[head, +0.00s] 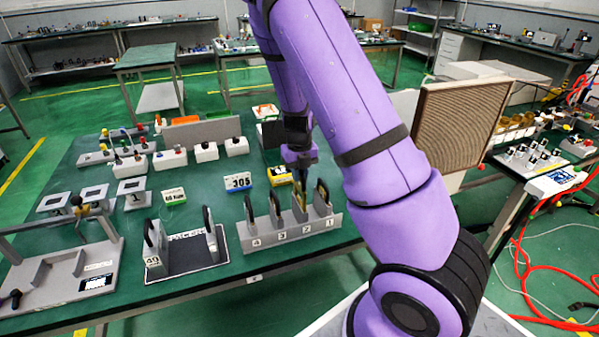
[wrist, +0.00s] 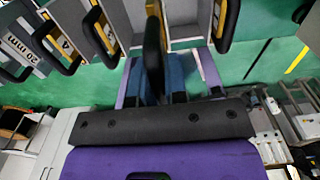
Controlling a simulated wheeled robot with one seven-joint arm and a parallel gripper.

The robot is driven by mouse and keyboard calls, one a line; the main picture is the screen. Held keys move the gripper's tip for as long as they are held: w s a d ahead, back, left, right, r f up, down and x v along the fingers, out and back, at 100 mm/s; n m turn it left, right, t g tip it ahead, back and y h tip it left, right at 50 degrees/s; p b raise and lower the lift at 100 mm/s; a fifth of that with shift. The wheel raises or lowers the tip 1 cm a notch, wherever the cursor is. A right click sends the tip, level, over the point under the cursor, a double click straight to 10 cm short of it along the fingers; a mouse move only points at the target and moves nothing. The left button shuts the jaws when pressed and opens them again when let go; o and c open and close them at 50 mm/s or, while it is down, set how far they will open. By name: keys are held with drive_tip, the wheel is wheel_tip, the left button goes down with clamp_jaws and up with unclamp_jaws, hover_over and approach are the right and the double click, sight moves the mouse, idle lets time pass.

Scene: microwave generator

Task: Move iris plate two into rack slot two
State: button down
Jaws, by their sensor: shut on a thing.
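The grey rack (head: 290,232) stands at the front of the green table, with slots labelled 4, 3, 2, 1 from left to right. Upright plates with black loop handles stand in it. My gripper (head: 302,182) is at the rack over slot two, pointing down. In the wrist view my gripper (wrist: 162,82) is shut on the black handle (wrist: 153,40) of a plate, which I take as iris plate two. Its number is not visible, and its lower part is hidden, so I cannot tell how deep it sits. Neighbouring handled plates (wrist: 100,35) stand on both sides.
A dark spacer holder (head: 187,262) with upright plates stands left of the rack. A grey fixture (head: 65,265) is farther left. A blue-and-white 305 display (head: 238,181) and a yellow block (head: 279,176) sit behind the rack. A brown ribbed panel (head: 455,130) stands at right.

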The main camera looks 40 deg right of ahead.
sight(300, 184)
drive_tip(key=shift+f, duration=3.5)
idle(0.8)
drive_tip(key=c, duration=1.1)
unclamp_jaws()
drive_tip(key=shift+r, duration=0.1)
wheel_tip(300, 184, up, 11)
drive_tip(key=shift+f, duration=0.2)
